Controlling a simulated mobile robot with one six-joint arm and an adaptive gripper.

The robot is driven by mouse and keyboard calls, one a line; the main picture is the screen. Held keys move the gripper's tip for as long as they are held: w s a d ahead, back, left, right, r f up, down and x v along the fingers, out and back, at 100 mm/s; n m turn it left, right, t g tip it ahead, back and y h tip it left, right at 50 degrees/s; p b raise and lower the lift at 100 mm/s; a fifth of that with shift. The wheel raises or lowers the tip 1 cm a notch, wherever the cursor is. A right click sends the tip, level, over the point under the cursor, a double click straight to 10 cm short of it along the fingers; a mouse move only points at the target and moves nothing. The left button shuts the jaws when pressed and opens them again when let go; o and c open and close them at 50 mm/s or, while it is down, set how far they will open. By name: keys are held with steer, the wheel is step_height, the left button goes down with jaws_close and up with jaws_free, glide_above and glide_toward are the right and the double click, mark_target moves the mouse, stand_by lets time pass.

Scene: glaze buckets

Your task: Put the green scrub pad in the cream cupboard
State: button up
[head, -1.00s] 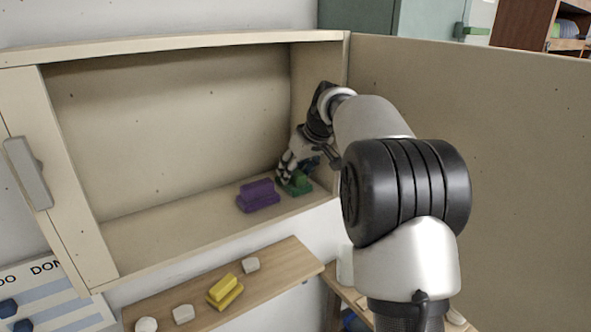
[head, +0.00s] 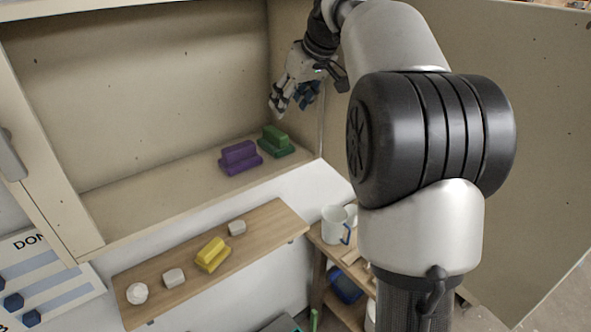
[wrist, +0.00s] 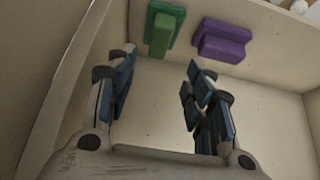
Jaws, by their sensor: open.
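The green scrub pad (head: 275,141) sits on the floor of the open cream cupboard (head: 150,200), near its right end. It also shows in the wrist view (wrist: 163,30), beyond the fingertips. My gripper (head: 290,103) is open and empty, above the green pad and apart from it. In the wrist view its two blue-padded fingers (wrist: 158,88) stand wide apart with nothing between them. The cupboard's door is swung open on the right, behind my arm.
A purple scrub pad (head: 240,157) sits just left of the green one, and it shows in the wrist view (wrist: 222,42). Below, a wooden shelf (head: 190,262) holds a yellow pad (head: 212,253) and several whitish pieces. White mugs (head: 336,226) stand lower right. The cupboard's left floor is clear.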

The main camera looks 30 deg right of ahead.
steer(key=s+a+f+m+g, duration=0.1)
steer(key=s+a, duration=0.5)
steer(key=s, duration=0.3)
steer(key=s+a+f, duration=0.2)
steer(key=s+a, duration=0.4)
steer(key=s, duration=0.3)
steer(key=s+a+f, duration=0.2)
steer(key=s+f, duration=0.4)
steer(key=s, duration=0.3)
steer(key=s+a+f+m+h, duration=0.1)
steer(key=s+a+f, duration=0.1)
steer(key=s+f, duration=0.5)
steer(key=shift+s+g, duration=0.4)
steer(key=shift+s, duration=0.85)
steer(key=shift+f, duration=0.1)
step_height(320, 180, down, 24)
steer(key=b, duration=2.4)
steer(key=shift+c, duration=0.2)
